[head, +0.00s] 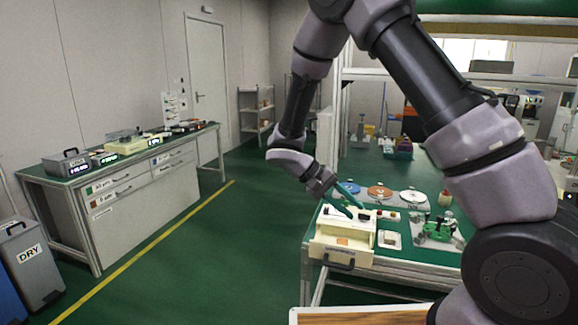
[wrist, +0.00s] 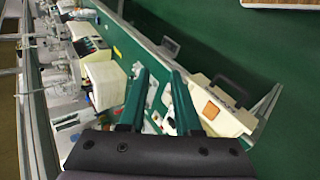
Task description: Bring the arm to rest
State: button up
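My arm reaches in from the right of the head view and bends down over the near end of a green-topped bench (head: 436,265). My gripper (head: 356,210) hangs above a cream box with a drawer (head: 342,246). In the wrist view my gripper (wrist: 160,75) shows two green fingers spread apart with nothing between them. The cream box also shows in the wrist view (wrist: 225,117), to the right of the fingers. Whether the fingertips touch anything on the bench cannot be told.
Coloured discs (head: 380,192) and a green-based fixture (head: 438,232) stand on the bench near my gripper. A long bench (head: 140,190) with instruments runs along the left wall. A grey DRY bin (head: 30,262) stands at far left. The green floor between is clear.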

jog(key=s+d+r+m+t+y, duration=0.1)
jog(key=s+d+r+t+y, duration=0.1)
jog(key=r, duration=0.7)
jog(key=s+d+r+m+t+y, duration=0.1)
jog(key=s+d+r+t+y, duration=0.2)
jog(key=s+r+y, duration=0.3)
jog(key=s+d+r+m+t+y, duration=0.1)
jog(key=s+d+r+t+y, duration=0.2)
jog(key=r, duration=1)
jog(key=s+y, duration=0.1)
jog(key=s, duration=0.1)
jog(key=shift+s+d+m, duration=0.3)
jog(key=shift+s+d, duration=0.1)
jog(key=shift+r, duration=0.1)
